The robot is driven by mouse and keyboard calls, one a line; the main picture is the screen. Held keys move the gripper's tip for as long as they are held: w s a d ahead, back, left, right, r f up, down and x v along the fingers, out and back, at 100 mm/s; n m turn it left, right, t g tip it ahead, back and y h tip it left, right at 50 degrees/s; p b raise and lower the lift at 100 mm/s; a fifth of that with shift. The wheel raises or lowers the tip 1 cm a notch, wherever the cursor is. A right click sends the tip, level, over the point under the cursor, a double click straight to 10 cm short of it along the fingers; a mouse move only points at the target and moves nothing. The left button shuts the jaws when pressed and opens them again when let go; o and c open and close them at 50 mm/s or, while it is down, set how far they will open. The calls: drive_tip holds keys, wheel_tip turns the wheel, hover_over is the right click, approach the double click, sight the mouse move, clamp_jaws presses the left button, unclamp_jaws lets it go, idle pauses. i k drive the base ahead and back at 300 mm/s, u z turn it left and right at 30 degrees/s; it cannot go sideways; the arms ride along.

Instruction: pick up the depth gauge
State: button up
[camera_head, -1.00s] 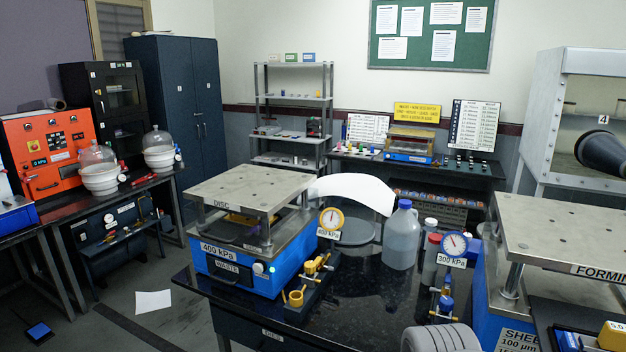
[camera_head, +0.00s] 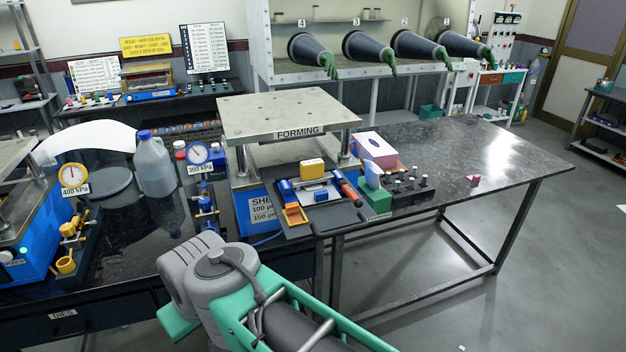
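I cannot tell for sure which thing is the depth gauge. A black tray (camera_head: 322,222) in front of the forming press holds small tools: a yellow block (camera_head: 312,168), a blue-and-white piece (camera_head: 321,195), an orange piece (camera_head: 295,214) and an orange-and-black handled tool (camera_head: 347,188). They are too small to identify surely. Round dial gauges marked 400 kPa (camera_head: 73,177) and 300 kPa (camera_head: 198,154) stand on the left bench. My green and grey arm shows at the bottom centre, but my gripper is not in view.
The forming press (camera_head: 290,117) stands behind the tray. A pink tissue box (camera_head: 377,150), a green box (camera_head: 374,199) and a black rack (camera_head: 409,184) are right of the tray. The right bench (camera_head: 500,150) is mostly clear. A large jug (camera_head: 155,165) stands left.

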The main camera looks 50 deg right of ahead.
sight(312, 171)
drive_tip(key=u, duration=0.05)
drive_tip(key=k, duration=0.6)
drive_tip(key=u, duration=0.85)
drive_tip(key=i, duration=0.75)
drive_tip(key=z, duration=2.45)
drive_tip(key=i, duration=0.5)
drive_tip(key=z, duration=0.15)
drive_tip(key=k, duration=0.55)
